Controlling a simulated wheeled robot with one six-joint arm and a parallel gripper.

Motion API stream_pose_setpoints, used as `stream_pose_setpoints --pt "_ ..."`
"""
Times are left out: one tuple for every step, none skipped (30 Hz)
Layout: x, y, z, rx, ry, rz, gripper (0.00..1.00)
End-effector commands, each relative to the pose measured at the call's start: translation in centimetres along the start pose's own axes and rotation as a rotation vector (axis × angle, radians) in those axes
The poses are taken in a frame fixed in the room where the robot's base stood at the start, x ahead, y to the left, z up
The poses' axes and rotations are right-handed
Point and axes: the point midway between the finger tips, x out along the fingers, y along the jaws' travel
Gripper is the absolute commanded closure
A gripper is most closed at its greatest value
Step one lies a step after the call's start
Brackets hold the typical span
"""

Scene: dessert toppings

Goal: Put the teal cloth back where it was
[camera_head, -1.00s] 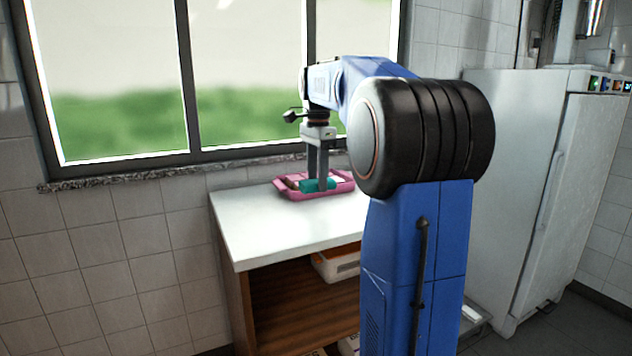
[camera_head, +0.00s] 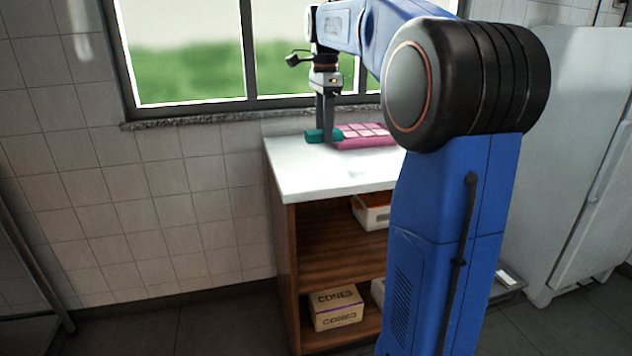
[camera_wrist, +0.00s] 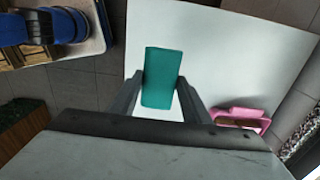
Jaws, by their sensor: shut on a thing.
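The teal cloth (camera_wrist: 162,77) looks like a small folded block in the wrist view. My gripper (camera_wrist: 161,88) is shut on it, one finger on each side. In the head view the teal cloth (camera_head: 316,135) shows at my gripper (camera_head: 326,142), at the left of the pink tray (camera_head: 365,142). The pink tray also shows at the right of the wrist view (camera_wrist: 243,112), apart from the cloth. From these views I cannot tell whether the cloth touches the counter.
The white counter (camera_head: 330,180) has bare room in front of the tray. Below it are wooden shelves with a white bin (camera_head: 372,215) and a carton (camera_head: 335,307). The window (camera_head: 190,55) is behind, and a white fridge (camera_head: 575,150) stands at the right.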

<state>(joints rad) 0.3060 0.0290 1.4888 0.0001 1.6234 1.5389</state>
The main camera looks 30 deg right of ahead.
Motion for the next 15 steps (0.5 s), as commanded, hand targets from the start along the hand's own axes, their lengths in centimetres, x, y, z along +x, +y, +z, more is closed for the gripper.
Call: stream_pose_setpoints --pt "0.0 0.0 0.4 0.002 0.0 0.0 0.78" --pt "0.1 0.0 0.5 0.003 0.0 0.001 0.78" --pt "0.4 0.0 0.6 0.005 0.0 0.002 0.78" --pt "0.7 0.1 0.7 0.006 0.0 0.003 0.78" --pt "1.1 0.1 0.7 0.006 0.0 0.003 0.78" --pt "1.8 0.1 0.7 0.007 0.0 0.002 0.78" --pt "2.3 0.1 0.7 0.007 0.0 0.004 0.78" --pt "2.8 0.1 0.7 0.007 0.0 0.003 0.78" --pt "3.5 0.1 0.7 0.007 0.0 0.003 0.78" --pt "3.9 0.1 0.7 0.007 0.0 0.003 0.78" --pt "4.3 0.1 0.7 0.007 0.0 0.002 0.78" --pt "4.8 0.1 0.7 0.007 0.0 0.002 0.78" --pt "5.1 0.1 0.7 0.007 0.0 0.002 0.78" --pt "5.3 0.1 0.7 0.007 0.0 0.002 0.78" --pt "5.5 0.1 0.7 0.007 0.0 0.001 0.78"
